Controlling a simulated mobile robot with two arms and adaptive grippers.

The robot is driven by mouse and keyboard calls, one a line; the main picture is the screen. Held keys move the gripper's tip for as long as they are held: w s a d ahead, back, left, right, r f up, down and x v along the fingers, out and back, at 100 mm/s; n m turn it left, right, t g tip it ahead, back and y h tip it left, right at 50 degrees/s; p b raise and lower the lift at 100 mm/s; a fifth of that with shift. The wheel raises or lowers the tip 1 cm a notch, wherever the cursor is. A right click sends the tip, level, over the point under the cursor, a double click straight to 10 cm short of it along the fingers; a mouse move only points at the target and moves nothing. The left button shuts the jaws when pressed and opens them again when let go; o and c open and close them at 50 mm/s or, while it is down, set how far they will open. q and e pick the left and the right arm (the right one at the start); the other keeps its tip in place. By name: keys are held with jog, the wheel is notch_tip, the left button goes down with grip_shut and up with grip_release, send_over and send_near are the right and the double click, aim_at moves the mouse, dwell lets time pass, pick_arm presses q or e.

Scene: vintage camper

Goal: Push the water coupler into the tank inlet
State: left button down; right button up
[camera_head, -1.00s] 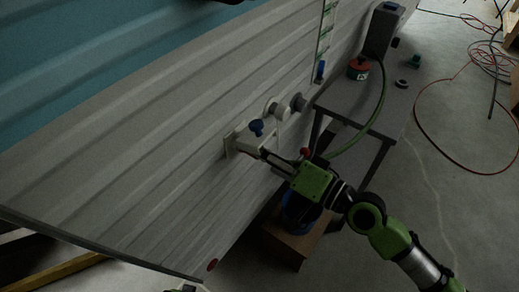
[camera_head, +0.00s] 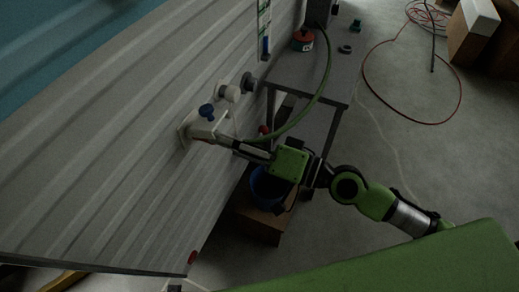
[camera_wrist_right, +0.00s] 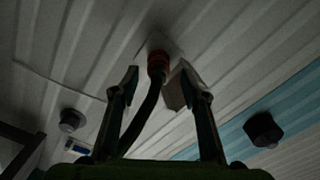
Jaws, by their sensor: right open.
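The water coupler (camera_wrist_right: 158,62) shows in the wrist view as a red-orange collar on the end of a dark hose (camera_wrist_right: 147,108). It is up against a pale wall fitting, the tank inlet (camera_wrist_right: 158,46); I cannot tell how deep it sits. My right gripper (camera_wrist_right: 160,80) is open, one finger on each side of the hose and apart from it. A blue cap (camera_head: 206,111) stands out near the plate. My left gripper is out of view.
White and grey round fittings (camera_head: 229,92) stick out of the wall beside the inlet. A grey table (camera_head: 345,75) carries a red canister (camera_head: 303,40) and a green hose (camera_head: 318,92). A blue bucket (camera_head: 268,187) stands on a wooden box (camera_head: 262,222) below my arm.

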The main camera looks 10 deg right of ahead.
jog(key=v, duration=0.8)
jog(key=shift+f, duration=0.1)
dwell(0.6)
